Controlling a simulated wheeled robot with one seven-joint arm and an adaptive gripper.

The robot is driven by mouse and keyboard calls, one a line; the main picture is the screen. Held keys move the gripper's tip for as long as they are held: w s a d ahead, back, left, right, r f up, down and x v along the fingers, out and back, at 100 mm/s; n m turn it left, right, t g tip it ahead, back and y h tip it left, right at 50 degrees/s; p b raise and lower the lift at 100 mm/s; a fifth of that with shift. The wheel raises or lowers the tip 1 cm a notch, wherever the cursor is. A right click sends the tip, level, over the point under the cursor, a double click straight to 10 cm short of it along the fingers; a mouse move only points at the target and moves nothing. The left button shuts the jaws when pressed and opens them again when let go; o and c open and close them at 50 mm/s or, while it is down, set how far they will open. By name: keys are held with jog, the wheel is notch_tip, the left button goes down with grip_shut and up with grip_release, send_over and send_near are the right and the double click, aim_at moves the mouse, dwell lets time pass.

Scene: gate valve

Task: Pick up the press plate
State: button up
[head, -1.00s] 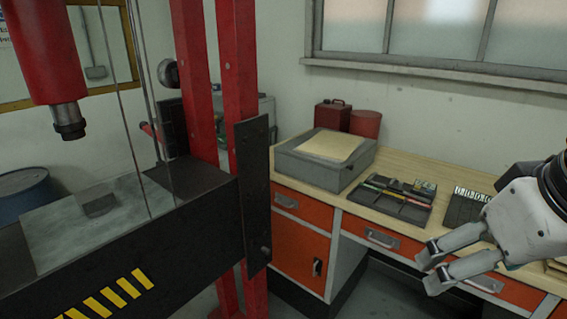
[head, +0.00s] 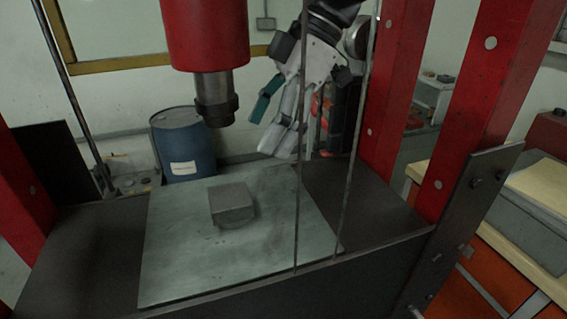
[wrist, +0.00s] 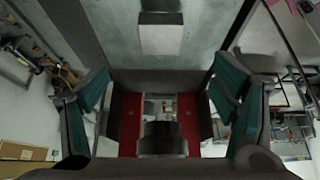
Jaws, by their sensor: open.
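A small, thick grey block (head: 232,205), apparently the press plate, lies on a wide flat light-grey sheet (head: 180,265) on the press bed. It also shows in the wrist view, near the top middle (wrist: 160,38), as a pale block. My gripper (head: 270,125) is open and empty, above the far side of the bed, up and to the right of the block and apart from it. In the wrist view its teal-padded fingers stand wide apart at left and right, with the block beyond them.
The press ram (head: 215,95) hangs above the bed, just left of my gripper. Thin vertical rods (head: 299,215) stand in front on the right. Red posts (head: 395,90) flank the bed. A blue barrel (head: 183,145) stands behind. The sheet around the block is clear.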

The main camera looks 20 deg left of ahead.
jog(key=p, duration=0.2)
send_over(232, 194)
jog(key=w+d, duration=0.2)
jog(key=f, duration=0.6)
jog(key=shift+s+d+f, duration=0.15)
jog(key=shift+s+f, duration=0.05)
jog(key=shift+f, duration=0.1)
jog(key=p+x, duration=0.1)
jog(key=x, duration=0.3)
jog(key=shift+s+f+p, duration=0.15)
jog(key=shift+s+p, duration=0.05)
jog(key=shift+p, duration=0.2)
jog(key=shift+a+f, duration=0.3)
jog(key=shift+f, duration=0.05)
jog(key=shift+c, duration=0.2)
jog(key=c, duration=1.8)
jog(key=shift+r, duration=0.1)
grip_shut()
jog(key=shift+w, duration=0.15)
